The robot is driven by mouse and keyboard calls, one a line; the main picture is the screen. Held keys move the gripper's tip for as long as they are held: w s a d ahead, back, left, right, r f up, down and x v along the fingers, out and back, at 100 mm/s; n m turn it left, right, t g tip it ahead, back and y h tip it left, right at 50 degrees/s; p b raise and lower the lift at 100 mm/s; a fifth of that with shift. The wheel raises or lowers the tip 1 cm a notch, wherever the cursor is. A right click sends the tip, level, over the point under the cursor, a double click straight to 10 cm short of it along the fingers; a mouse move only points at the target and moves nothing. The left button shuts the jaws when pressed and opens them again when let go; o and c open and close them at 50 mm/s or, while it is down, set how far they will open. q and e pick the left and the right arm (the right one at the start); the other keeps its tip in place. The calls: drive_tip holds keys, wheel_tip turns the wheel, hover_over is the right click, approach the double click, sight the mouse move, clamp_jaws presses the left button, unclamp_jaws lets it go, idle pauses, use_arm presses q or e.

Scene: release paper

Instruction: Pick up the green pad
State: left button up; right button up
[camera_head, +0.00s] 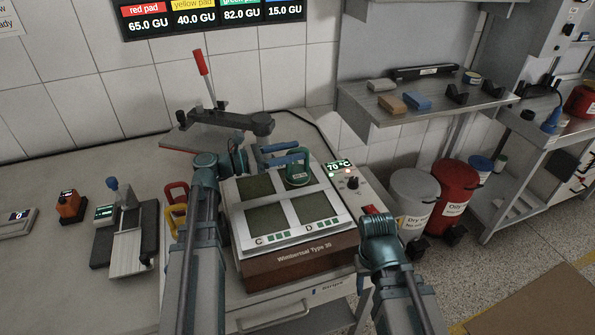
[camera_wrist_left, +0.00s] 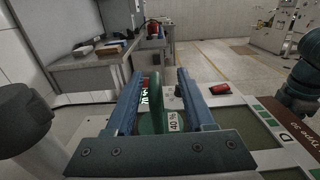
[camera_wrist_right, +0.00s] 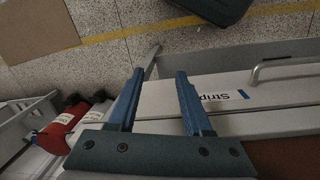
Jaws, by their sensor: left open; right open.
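The green pad (camera_head: 299,170) stands at the far right plate of the white-topped press (camera_head: 287,204), beside the blue fingers of my left gripper (camera_head: 298,154). In the left wrist view, the green pad's upright handle (camera_wrist_left: 155,108) shows between the two open fingers of my left gripper (camera_wrist_left: 160,74), nearer the left finger; I cannot tell whether they touch. A label reading 40 % is beside it. My right gripper (camera_wrist_right: 158,73) is open and empty, in front of the machine's drawer front. In the head view its fingers are hidden behind my right arm.
Red (camera_head: 176,192) and yellow (camera_head: 175,218) handled pads stand left of the press, by my left arm. A lever arm with a red handle (camera_head: 201,62) rises behind the press. A small red object (camera_head: 370,209) is at the press's right side. Bins (camera_head: 455,196) stand to the right.

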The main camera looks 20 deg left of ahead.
sight(302, 149)
use_arm(q)
drive_tip(key=x, duration=0.5)
drive_tip(key=shift+w+a+f, duration=0.15)
drive_tip(key=shift+w+f, duration=0.2)
drive_tip(key=shift+w, duration=0.05)
clamp_jaws()
idle(1.0)
